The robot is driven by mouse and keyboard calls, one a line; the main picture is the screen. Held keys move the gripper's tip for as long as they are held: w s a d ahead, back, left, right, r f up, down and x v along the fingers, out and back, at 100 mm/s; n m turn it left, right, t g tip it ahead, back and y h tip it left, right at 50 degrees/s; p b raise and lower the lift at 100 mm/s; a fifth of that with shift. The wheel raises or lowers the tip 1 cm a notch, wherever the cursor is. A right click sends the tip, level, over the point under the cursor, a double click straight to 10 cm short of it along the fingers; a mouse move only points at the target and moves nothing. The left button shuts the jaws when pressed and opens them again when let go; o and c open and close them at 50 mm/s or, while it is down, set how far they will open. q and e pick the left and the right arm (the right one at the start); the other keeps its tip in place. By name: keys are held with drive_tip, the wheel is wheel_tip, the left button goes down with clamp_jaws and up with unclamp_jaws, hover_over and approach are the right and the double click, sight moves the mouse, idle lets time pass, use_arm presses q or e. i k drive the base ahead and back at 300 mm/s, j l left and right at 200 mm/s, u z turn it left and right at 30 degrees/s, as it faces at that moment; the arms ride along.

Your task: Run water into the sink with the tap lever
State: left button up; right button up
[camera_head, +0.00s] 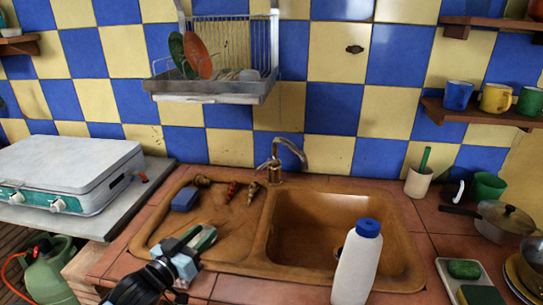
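The metal tap (291,146) stands behind the sink, with its curved spout reaching over the right basin. Its small lever (264,165) sticks out to the left at the tap's base. The brown sink (322,212) has a deep basin on the right and a shallow draining part on the left. No water stream shows under the spout. My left gripper (194,249) is over the front of the draining part, left of and nearer than the tap, apart from the lever. A dark green and grey piece shows at its fingers; whether it is held is unclear. My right gripper is not in view.
A white bottle (357,268) with a blue cap stands at the sink's front right. A blue sponge (184,199) and several small reddish-brown items (231,191) lie left of the tap. A dish rack (212,88) hangs above. A white stove (69,172) stands left, a lidded pan (502,220) right.

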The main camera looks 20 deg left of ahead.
sight(273, 162)
drive_tip(key=i, duration=0.85)
